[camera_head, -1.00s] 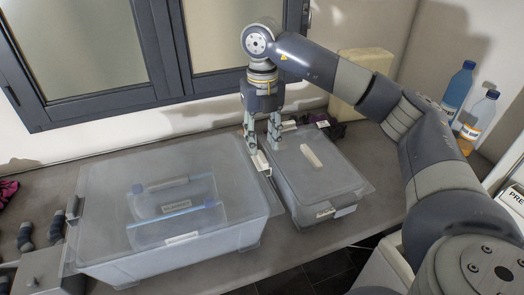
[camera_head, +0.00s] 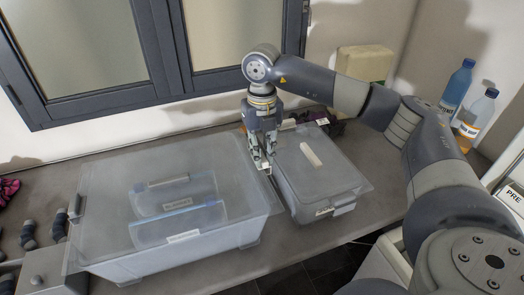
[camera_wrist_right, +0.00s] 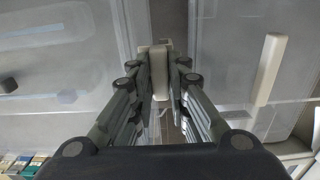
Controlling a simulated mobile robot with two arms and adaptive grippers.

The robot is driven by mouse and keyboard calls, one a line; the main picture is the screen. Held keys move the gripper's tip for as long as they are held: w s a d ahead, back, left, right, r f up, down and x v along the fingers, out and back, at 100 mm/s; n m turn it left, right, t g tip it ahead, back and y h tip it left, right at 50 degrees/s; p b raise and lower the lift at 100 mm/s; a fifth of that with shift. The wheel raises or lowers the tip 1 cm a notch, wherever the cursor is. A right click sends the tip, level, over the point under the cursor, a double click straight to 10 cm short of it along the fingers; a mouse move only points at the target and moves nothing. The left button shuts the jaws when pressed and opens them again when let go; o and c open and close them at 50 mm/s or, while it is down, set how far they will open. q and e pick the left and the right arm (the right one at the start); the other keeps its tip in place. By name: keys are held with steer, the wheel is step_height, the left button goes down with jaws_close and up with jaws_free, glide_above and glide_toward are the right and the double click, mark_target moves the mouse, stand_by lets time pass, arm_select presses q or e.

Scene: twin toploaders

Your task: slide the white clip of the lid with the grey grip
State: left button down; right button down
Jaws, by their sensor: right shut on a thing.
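The large clear box on the left has a see-through lid (camera_head: 105,190) with a grey grip (camera_head: 168,182) on top. A white clip (camera_wrist_right: 155,70) sits at this lid's right edge, beside the gap to the smaller box. My right gripper (camera_head: 264,165) points down there and is shut on the clip. In the right wrist view the clip shows between the two fingers (camera_wrist_right: 162,85). In the head view the fingers mostly hide it. My left gripper is in neither current view.
The smaller box on the right has a lid (camera_head: 335,178) with a cream grip (camera_head: 310,153). Two bottles (camera_head: 462,85) stand far right, and a beige block (camera_head: 363,65) stands at the back. Dark rounded objects (camera_head: 28,236) lie at far left. The gap between the boxes is narrow.

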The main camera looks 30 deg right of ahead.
steer(key=shift+w+a+f, duration=0.1)
steer(key=shift+a, duration=0.45)
steer(key=shift+w+a+b, duration=0.15)
steer(key=shift+a+b, duration=0.15)
steer(key=shift+a, duration=0.2)
steer(key=c, duration=1.6)
jaws_free()
steer(key=shift+d, duration=0.1)
steer(key=shift+o, duration=0.2)
step_height(320, 180, up, 12)
